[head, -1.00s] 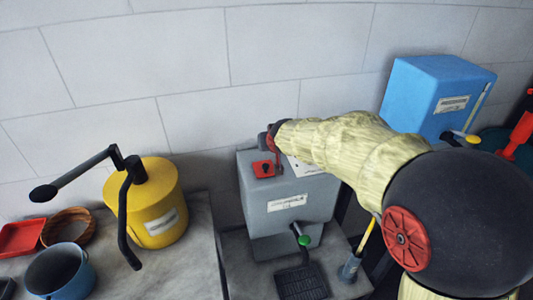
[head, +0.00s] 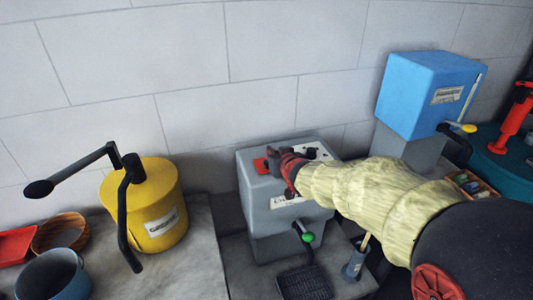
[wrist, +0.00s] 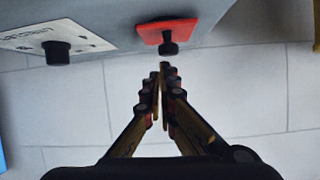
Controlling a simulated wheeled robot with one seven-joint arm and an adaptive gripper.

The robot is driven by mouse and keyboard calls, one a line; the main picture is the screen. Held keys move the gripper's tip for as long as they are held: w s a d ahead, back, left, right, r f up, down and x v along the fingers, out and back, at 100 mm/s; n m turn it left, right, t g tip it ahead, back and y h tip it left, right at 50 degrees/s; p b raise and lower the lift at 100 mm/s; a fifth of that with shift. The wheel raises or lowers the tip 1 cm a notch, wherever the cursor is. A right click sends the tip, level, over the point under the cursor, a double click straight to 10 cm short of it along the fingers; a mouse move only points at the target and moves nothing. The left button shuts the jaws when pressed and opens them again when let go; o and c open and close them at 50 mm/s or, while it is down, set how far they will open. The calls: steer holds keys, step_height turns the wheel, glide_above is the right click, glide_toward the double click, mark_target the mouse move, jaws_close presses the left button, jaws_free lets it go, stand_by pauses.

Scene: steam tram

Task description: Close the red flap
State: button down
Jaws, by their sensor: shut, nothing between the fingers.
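The red flap (head: 261,165) is a small red plate with a black knob at the back left of the grey machine's top (head: 285,180). In the wrist view the flap (wrist: 180,27) shows at the top centre, with its knob pointing toward my fingers. It looks about flat, but I cannot tell whether it lies flush. My gripper (head: 274,156) is just right of the flap in the head view, partly hiding the machine's top and label. In the wrist view my gripper (wrist: 165,68) is shut and empty, its tips close to the knob; contact is unclear.
A white plate with a black knob (wrist: 57,50) is beside the flap. A green-tipped lever (head: 306,236) is on the machine's front. A yellow canister with a black crank (head: 155,205) stands left, a blue box (head: 425,95) right. The wall (head: 260,110) is close behind.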

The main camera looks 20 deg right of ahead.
steer(key=shift+s+a+f, duration=0.15)
steer(key=shift+s+f, duration=0.25)
steer(key=shift+s, duration=0.05)
steer(key=shift+s+f+b, duration=0.3)
steer(key=shift+s+f, duration=0.15)
steer(key=shift+f, duration=0.3)
steer(key=shift+r, duration=0.1)
